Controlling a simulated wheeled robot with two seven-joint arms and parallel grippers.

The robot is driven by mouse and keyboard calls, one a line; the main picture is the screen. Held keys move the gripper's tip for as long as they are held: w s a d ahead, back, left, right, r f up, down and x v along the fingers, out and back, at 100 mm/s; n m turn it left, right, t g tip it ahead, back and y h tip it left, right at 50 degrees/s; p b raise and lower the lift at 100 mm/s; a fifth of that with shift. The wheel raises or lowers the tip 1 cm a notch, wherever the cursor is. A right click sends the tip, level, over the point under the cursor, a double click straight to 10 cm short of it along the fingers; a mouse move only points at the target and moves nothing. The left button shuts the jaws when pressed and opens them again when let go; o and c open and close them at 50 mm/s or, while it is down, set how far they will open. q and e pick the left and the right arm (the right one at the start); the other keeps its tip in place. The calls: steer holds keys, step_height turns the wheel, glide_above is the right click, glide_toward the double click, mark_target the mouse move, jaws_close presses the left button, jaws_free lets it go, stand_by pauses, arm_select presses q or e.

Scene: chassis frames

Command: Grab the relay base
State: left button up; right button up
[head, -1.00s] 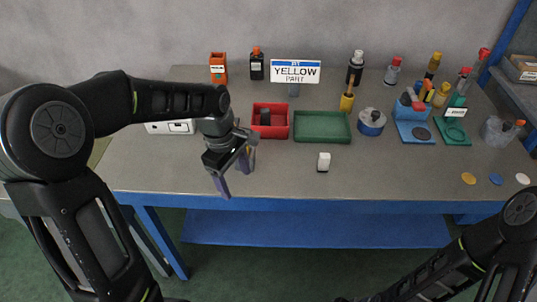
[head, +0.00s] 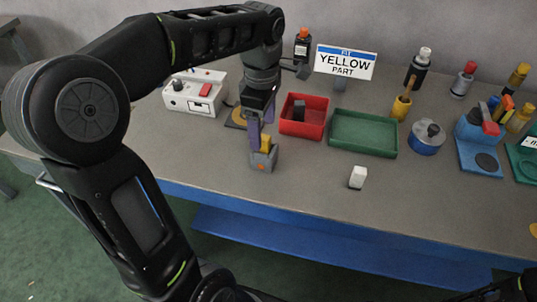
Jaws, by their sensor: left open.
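A small grey block with a yellow upper part and an orange mark (head: 263,161) stands near the table's front edge; it looks like the relay base, though I cannot be sure. My left gripper (head: 261,130) points down right over it, its purple-grey fingers open. One finger overlaps the yellow part in the picture, and I cannot tell whether they touch. The block is partly hidden by the fingers. My right gripper is out of the picture.
A red tray (head: 322,131) with a dark block in it and an empty green tray (head: 363,149) lie to the right. A white block (head: 357,177) stands in front. A white control box (head: 196,97) is behind left. A yellow-part sign (head: 345,62) stands at the back.

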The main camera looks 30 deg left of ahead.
mark_target(264, 149)
arm_select(q)
steer(key=shift+f, duration=1.3)
steer(key=shift+d+f+p, duration=0.1)
steer(key=shift+f+p, duration=0.3)
steer(key=shift+f, duration=2.25)
jaws_close()
steer(key=shift+r, duration=0.1)
step_height(264, 149, up, 10)
